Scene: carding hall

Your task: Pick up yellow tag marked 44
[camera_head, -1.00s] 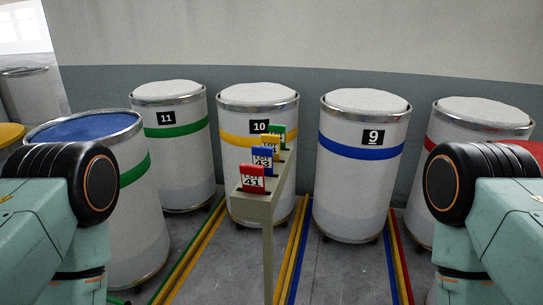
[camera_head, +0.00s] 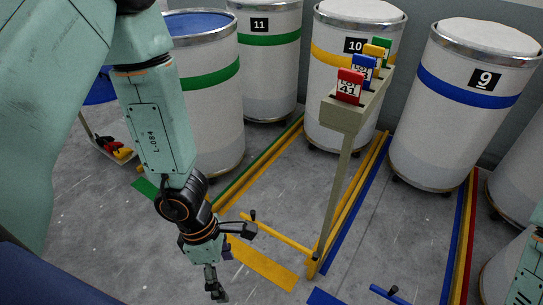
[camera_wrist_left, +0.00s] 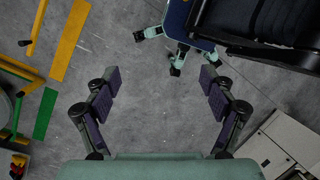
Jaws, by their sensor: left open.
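The yellow tag (camera_head: 374,52) stands in a slotted rack (camera_head: 345,118) on a thin post. It is partly hidden behind the blue tag (camera_head: 363,70), and its number cannot be read. A red tag (camera_head: 350,86) marked 41 is at the near end, and a green tag (camera_head: 382,46) is at the far end. My left gripper (camera_head: 232,265) hangs low over the floor, left of and well below the rack, apart from all tags. In the left wrist view it is open and empty (camera_wrist_left: 160,78) above bare floor. My right gripper is out of view.
White drums numbered 11 (camera_head: 270,70), 10 (camera_head: 330,110) and 9 (camera_head: 455,120) stand behind the rack. A blue-topped drum (camera_head: 212,110) stands behind my left arm. A yellow floor bar (camera_head: 278,236) lies near the post.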

